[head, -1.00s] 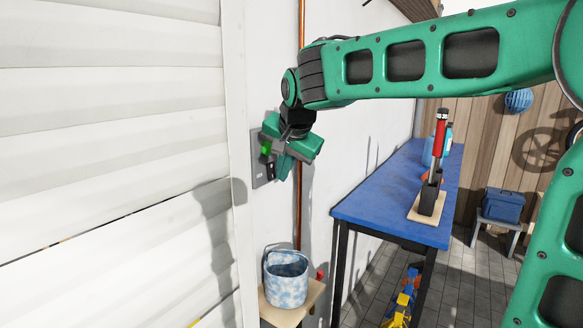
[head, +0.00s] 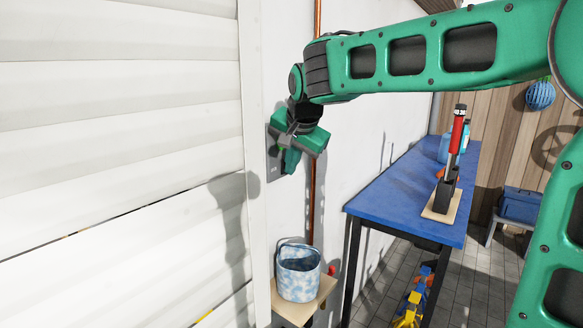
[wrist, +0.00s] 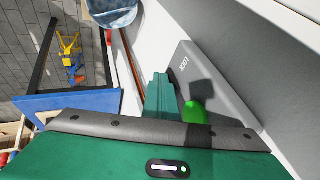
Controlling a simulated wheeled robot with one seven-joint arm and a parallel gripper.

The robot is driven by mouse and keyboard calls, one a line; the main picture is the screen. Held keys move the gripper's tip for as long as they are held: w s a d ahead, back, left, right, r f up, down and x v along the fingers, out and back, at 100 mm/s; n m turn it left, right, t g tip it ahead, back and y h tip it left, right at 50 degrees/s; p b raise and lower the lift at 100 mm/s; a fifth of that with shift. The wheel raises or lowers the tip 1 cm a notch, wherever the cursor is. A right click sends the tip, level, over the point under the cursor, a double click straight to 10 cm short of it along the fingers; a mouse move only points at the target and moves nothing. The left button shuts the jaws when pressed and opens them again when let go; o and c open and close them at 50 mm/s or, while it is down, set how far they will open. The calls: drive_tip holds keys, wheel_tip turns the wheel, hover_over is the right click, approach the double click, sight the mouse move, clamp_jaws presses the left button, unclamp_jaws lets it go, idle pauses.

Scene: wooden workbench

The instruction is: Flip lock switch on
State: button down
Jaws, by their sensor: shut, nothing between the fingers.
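The lock switch panel (head: 273,168) is a grey plate on the white wall, mostly hidden behind my gripper in the head view. In the wrist view the grey panel (wrist: 222,92) carries small markings at its far end and a bright green part (wrist: 195,111) on its face. A dark piece shows between the finger and the panel, but its position is unclear. My gripper (head: 291,161) is shut and empty, its fingers (wrist: 160,95) right beside the panel. I cannot tell whether they touch it.
A white slatted shutter (head: 120,130) fills the left. Below the panel, a blue-and-white bucket (head: 298,278) stands on a small wooden shelf. To the right is a blue workbench (head: 400,205) holding a red-and-black tool (head: 455,150). The floor beyond is partly clear.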

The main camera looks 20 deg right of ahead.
drive_tip(key=shift+r, duration=0.85)
drive_tip(key=s+d+r, duration=0.2)
drive_tip(key=s+r, duration=0.6)
drive_tip(key=shift+s+r, duration=0.25)
drive_tip(key=shift+s, duration=0.15)
